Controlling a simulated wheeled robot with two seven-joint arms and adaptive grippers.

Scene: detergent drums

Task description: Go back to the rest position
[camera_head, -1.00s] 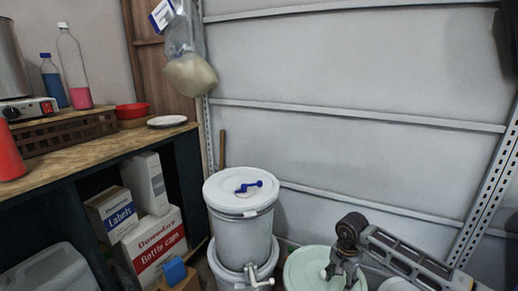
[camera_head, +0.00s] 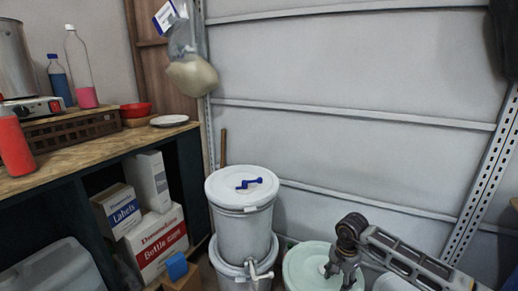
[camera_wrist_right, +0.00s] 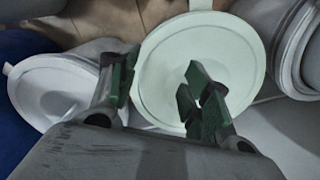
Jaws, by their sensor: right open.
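My right gripper (camera_head: 343,274) is in the lower right of the head view, at the end of my arm, over a pale green drum lid (camera_head: 303,262). In the right wrist view the right gripper's green-padded fingers (camera_wrist_right: 155,88) are spread apart with nothing between them. The pale green lid (camera_wrist_right: 165,55) is behind them there. My left gripper is not in view.
A white-lidded drum (camera_head: 243,228) with a blue handle (camera_head: 249,183) on top stands on another drum (camera_head: 228,268), left of my right gripper. The wooden bench (camera_head: 95,154) is at the left. A grey panelled wall (camera_head: 350,70) closes the back.

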